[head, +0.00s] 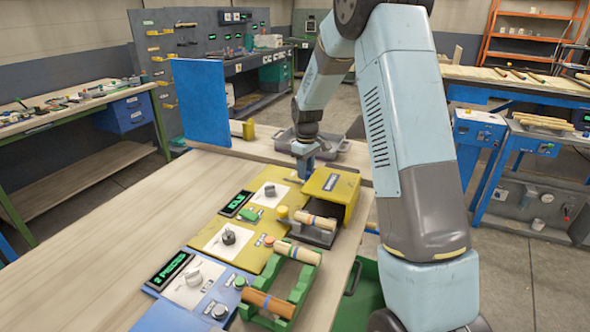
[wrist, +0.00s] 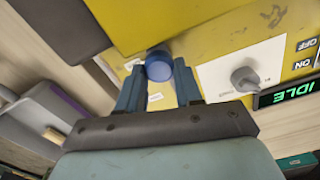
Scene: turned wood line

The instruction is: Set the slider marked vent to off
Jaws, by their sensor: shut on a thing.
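My gripper (head: 306,164) is at the far end of the yellow panel (head: 262,242), beside the yellow hood (head: 330,186). In the wrist view its two blue fingers (wrist: 159,75) are shut around a round blue knob (wrist: 158,65), one on each side. The knob sits on the yellow surface and appears to be the slider's handle. Small white labels lie near it, too small to read, so I cannot tell the vent marking or the slider's position. In the head view the knob is hidden by my gripper.
A grey knob (wrist: 245,78) on a white plate stands right of my fingers, near ON and OFF labels and a display (wrist: 290,92) reading IDLE. A green rack (head: 275,300) holds wooden dowels. An upright blue board (head: 200,100) stands behind. The bench's left side is clear.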

